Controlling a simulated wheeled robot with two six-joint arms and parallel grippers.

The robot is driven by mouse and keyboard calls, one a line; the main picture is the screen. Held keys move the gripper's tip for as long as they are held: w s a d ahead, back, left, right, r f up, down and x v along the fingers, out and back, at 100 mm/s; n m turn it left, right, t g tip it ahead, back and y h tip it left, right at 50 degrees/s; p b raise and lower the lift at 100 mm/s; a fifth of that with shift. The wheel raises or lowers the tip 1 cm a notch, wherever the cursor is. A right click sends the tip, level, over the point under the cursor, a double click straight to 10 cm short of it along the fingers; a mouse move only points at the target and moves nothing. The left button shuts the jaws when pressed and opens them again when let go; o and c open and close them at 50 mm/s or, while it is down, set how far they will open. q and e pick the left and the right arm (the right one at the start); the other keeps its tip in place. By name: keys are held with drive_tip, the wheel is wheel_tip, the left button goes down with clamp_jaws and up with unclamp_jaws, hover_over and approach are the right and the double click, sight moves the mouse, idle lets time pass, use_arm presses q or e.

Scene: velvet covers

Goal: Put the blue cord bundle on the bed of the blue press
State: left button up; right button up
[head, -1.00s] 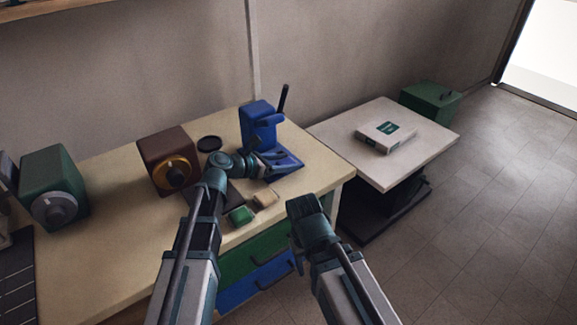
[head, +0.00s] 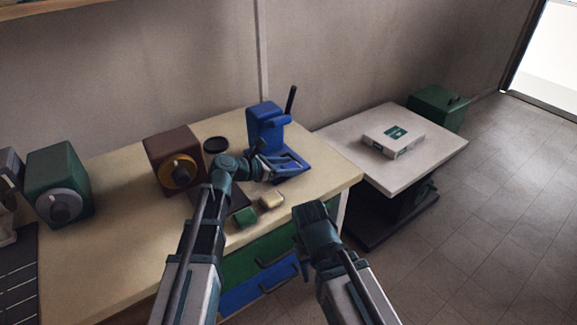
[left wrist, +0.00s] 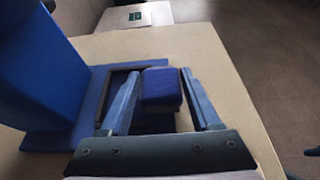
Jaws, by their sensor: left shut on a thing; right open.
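The blue press (head: 265,130) stands upright at the right end of the workbench, its flat blue bed (head: 298,176) low in front. My left gripper (head: 287,164) is over the bed. In the left wrist view my left gripper (left wrist: 162,98) is shut on the blue cord bundle (left wrist: 160,84), a small blue block-like piece between the fingers. The press (left wrist: 45,75) and bed (left wrist: 50,142) show at left there. I cannot tell whether the bundle touches the bed. In the head view fingers hide the bundle. My right gripper (head: 311,210) is open and empty, before the bench's right front.
On the workbench (head: 120,250) are a brown box with a dial (head: 174,160), a green box with a dial (head: 60,185), a black disc (head: 215,144), a green block (head: 245,217) and a beige block (head: 271,201). A low table (head: 400,175) holds a white box (head: 393,140).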

use_arm(q)
drive_tip(key=o, duration=1.4)
drive_tip(key=shift+s+d+r+p, duration=0.3)
drive_tip(key=shift+s+r+p, duration=0.1)
drive_tip(key=shift+r+p, duration=0.45)
drive_tip(key=shift+s+d+r+p, duration=0.3)
drive_tip(key=shift+s+r+p, duration=0.15)
drive_tip(key=shift+r+p, duration=0.4)
drive_tip(key=shift+s+d+r+p, duration=0.3)
drive_tip(key=shift+s+r+p, duration=0.1)
drive_tip(key=shift+r+p, duration=0.45)
